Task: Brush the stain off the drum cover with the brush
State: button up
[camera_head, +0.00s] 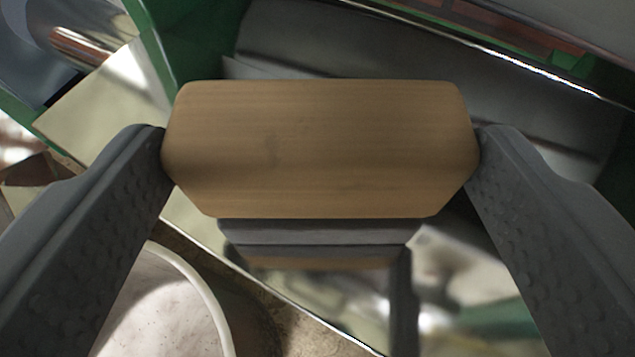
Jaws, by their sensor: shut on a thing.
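The brush (320,150) shows as a wooden block across the middle of the view. My gripper (322,148) is shut on it, one dark grey finger at each end. A dark strip along the block's lower edge may be its bristles or a reflection of them; I cannot tell. Beyond and below the brush is a shiny metal surface (470,290) that mirrors the brush and a finger. It may be the drum cover, but I cannot tell for sure. I see no clear stain; the brush hides part of the surface.
A green machine frame (190,50) with a grey metal trough (380,45) lies behind the brush. A white round container (165,300) stands at the lower left, below the metal edge. A shiny metal cylinder (90,45) is at the upper left.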

jog(key=shift+w+d, duration=0.65)
jog(key=shift+w, duration=0.15)
jog(key=shift+d, duration=0.1)
jog(key=shift+s+d+f+b, duration=0.1)
jog(key=shift+s+d+b, duration=0.25)
jog(key=shift+s+d, duration=0.6)
jog(key=shift+s+d+r+b, duration=0.1)
jog(key=shift+s+d+b, duration=0.25)
jog(key=shift+s+d, duration=0.6)
jog(key=shift+s+d+f+b, duration=0.1)
jog(key=shift+s+d+b, duration=0.35)
jog(key=shift+d, duration=0.85)
jog(key=shift+s+d+b, duration=0.3)
jog(key=shift+s+d, duration=0.7)
jog(key=shift+d, duration=0.2)
jog(key=shift+s+a+f+b, duration=0.15)
jog(key=shift+s+b, duration=0.05)
jog(key=shift+b, duration=0.1)
jog(key=shift+s+a, duration=0.15)
jog(key=shift+r, duration=0.2)
jog(key=shift+w+a+r+p, duration=0.1)
jog(key=shift+w+a, duration=0.5)
jog(key=shift+a, duration=0.2)
jog(key=shift+w+a+f+p, duration=0.1)
jog(key=shift+w+a+p, duration=0.05)
jog(key=shift+w+a, duration=0.55)
jog(key=shift+w+a+r+p, duration=0.1)
jog(key=shift+w+a, duration=0.35)
jog(key=shift+a, duration=0.45)
